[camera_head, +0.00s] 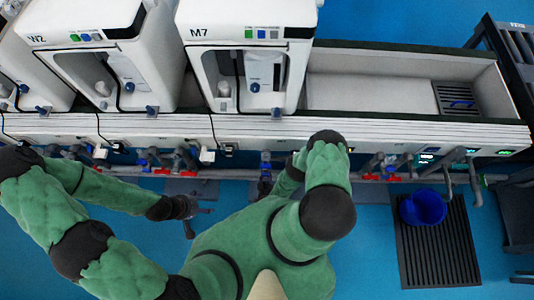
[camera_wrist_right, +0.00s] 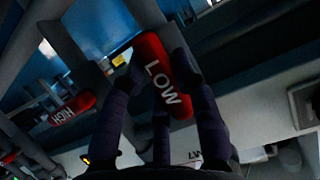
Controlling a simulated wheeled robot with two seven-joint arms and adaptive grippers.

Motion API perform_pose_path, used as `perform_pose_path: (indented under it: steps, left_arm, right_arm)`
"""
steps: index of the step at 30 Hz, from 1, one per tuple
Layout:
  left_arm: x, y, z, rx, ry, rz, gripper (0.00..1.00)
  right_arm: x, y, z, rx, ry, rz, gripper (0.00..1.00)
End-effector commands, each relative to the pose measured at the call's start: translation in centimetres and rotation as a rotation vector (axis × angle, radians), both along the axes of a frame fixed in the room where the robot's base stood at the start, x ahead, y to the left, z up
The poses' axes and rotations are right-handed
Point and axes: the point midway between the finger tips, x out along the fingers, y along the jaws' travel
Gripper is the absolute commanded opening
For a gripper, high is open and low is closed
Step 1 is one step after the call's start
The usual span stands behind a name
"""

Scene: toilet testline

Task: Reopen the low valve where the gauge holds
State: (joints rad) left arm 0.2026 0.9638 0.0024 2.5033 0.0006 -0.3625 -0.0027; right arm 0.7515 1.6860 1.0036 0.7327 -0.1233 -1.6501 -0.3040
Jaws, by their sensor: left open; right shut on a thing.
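In the right wrist view, a red valve handle marked LOW (camera_wrist_right: 150,50) fills the middle, tilted in the picture. My right gripper (camera_wrist_right: 159,73) is shut on it, with dark fingers on both sides. A second red handle marked HIGH (camera_wrist_right: 73,110) lies to the left, apart from my fingers. In the head view my right arm covers the right gripper and the handle it holds. My left gripper (camera_head: 191,215) is open and empty, in front of the bench at the left. Small lit displays (camera_head: 427,158) sit on the bench front at the right; their readings are too small to tell.
White toilet units marked W2 (camera_head: 72,45) and M7 (camera_head: 248,60) stand on the bench (camera_head: 400,132). More red handles (camera_head: 396,179) are on the pipes to the right. A blue bucket (camera_head: 423,207) stands on a dark grate (camera_head: 437,255). The blue floor between is clear.

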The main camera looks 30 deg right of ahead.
Motion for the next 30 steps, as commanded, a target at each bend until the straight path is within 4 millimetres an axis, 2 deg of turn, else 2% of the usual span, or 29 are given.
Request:
perform_pose_path:
  steps: [19, 20, 22, 30]
  left_arm:
    - [0.0, 0.0, 0.01, 0.0, 0.0, 0.0, 0.72]
    - [0.0, 0.0, 0.01, 0.0, 0.0, 0.0, 0.72]
    - [0.0, 0.0, 0.01, 0.0, 0.0, 0.0, 0.72]
    - [0.0, 0.0, 0.02, 0.0, 0.0, 0.0, 0.72]
  right_arm:
    - [-0.02, -0.02, -0.06, -0.042, 0.028, -0.001, 0.0]
    - [-0.02, -0.02, -0.06, -0.042, 0.028, -0.001, 0.35]
    - [-0.01, -0.02, -0.05, -0.042, 0.028, -0.001, 0.54]
    - [0.0, -0.01, 0.0, -0.042, 0.026, 0.0, 0.54]
